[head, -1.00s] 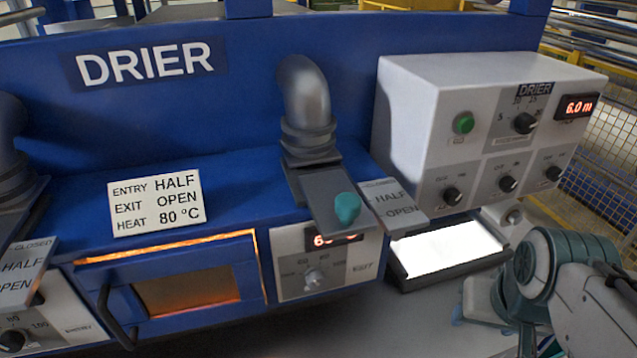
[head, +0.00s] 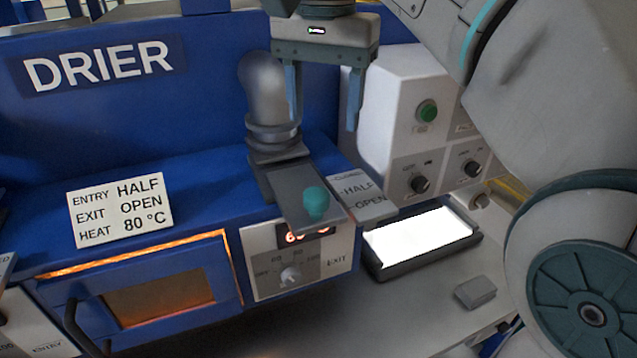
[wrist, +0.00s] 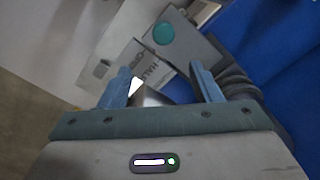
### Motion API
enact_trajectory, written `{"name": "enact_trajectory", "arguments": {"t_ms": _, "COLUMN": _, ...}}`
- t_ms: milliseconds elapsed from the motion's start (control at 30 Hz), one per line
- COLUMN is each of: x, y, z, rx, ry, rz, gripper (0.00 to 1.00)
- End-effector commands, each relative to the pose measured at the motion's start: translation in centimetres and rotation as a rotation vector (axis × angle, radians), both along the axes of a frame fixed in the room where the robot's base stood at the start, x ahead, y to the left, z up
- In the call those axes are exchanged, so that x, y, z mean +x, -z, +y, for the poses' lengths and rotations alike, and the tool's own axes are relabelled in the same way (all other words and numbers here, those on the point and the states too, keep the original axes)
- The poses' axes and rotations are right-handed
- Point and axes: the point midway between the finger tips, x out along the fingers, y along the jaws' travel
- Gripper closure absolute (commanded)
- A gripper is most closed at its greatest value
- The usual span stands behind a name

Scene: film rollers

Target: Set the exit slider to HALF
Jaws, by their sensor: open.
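The exit slider is a grey plate (head: 292,188) with a teal knob (head: 316,203), at the foot of the right-hand pipe. The knob is at the front end, near the OPEN mark on the scale plate (head: 357,196), which reads CLOSED, HALF, OPEN from back to front. My gripper (head: 322,110) is open and empty, pointing down, above and behind the knob by the pipe. In the wrist view the knob (wrist: 163,33) lies beyond the open fingertips (wrist: 166,80), not between them.
A sign (head: 120,208) reads ENTRY HALF, EXIT OPEN, HEAT 80 °C. The metal pipe (head: 268,100) stands close to my gripper. A control box (head: 395,120) with a green button is behind right, above a bright light panel (head: 420,237). A small grey block (head: 475,291) lies on the bench.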

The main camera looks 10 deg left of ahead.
Motion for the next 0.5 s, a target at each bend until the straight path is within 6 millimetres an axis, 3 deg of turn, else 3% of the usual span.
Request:
{"name": "enact_trajectory", "arguments": {"t_ms": 233, "x": -0.4, "y": -0.4, "z": 1.0, "rx": -0.008, "ry": 0.014, "rz": 0.015, "gripper": 0.42}}
{"name": "enact_trajectory", "arguments": {"t_ms": 500, "x": -0.4, "y": 3.2, "z": 0.9, "rx": -0.008, "ry": 0.013, "rz": 0.016, "gripper": 0.42}}
